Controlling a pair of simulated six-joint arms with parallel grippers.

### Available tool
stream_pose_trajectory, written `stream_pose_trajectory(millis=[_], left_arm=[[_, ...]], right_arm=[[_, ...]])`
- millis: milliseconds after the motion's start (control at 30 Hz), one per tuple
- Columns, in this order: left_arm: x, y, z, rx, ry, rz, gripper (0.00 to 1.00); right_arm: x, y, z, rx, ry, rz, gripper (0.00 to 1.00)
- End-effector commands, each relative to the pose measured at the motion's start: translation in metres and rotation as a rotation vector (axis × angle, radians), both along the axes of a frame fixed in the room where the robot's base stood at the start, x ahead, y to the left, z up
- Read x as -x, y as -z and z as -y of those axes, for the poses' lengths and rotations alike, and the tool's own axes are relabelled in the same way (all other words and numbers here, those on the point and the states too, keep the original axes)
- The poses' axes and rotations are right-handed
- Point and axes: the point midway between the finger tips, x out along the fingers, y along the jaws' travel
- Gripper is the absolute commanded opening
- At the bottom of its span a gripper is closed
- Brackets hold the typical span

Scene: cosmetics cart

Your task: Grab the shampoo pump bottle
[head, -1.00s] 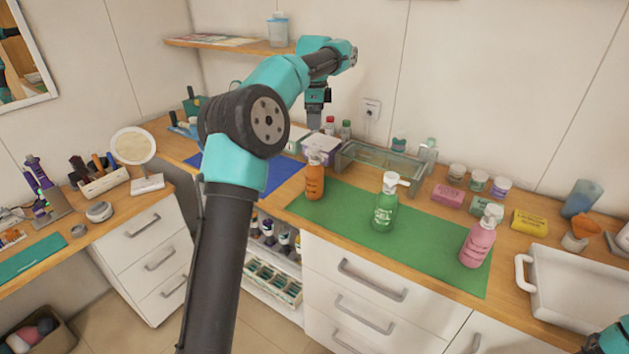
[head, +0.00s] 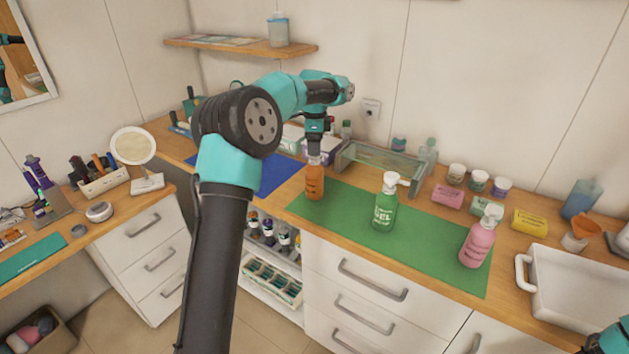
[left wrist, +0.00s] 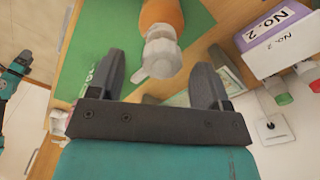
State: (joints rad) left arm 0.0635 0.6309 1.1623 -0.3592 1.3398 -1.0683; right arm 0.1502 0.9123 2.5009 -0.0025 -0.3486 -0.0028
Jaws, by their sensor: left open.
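Three pump bottles stand upright on the green mat (head: 345,225): an orange one (head: 314,182), a green one (head: 384,208) labelled "GEL", and a pink one (head: 478,243). I cannot read the orange and pink labels, so which is the shampoo is unclear. My left gripper (head: 314,148) points down just above the orange bottle and hides its pump. In the left wrist view my left gripper (left wrist: 160,75) is open and empty, with the orange bottle (left wrist: 162,12) and its white pump head (left wrist: 160,50) ahead, roughly between the fingers.
A clear glass tray (head: 375,160) stands behind the orange bottle. A white and purple "No. 2" box (left wrist: 280,35) is close by in the left wrist view. Small jars and boxes line the back right. A white basin (head: 580,290) is at the right.

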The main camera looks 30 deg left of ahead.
Motion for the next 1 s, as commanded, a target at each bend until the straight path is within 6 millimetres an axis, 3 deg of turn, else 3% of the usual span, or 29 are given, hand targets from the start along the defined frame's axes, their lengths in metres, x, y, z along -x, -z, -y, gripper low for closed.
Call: stream_pose_trajectory(millis=[400, 867, 1000], left_arm=[[-0.002, 0.046, -0.001, 0.001, 0.001, 0.0, 0.71], [-0.002, 0.047, -0.001, 0.001, 0.001, 0.002, 0.71], [-0.002, 0.047, -0.001, 0.001, 0.001, 0.002, 0.6]], right_arm=[[0.0, 0.0, 0.0, 0.0, 0.0, 0.0, 0.94], [0.0, 0.0, 0.0, 0.0, 0.0, 0.0, 0.94], [0.0, 0.0, 0.0, 0.0, 0.0, 0.0, 0.94]])
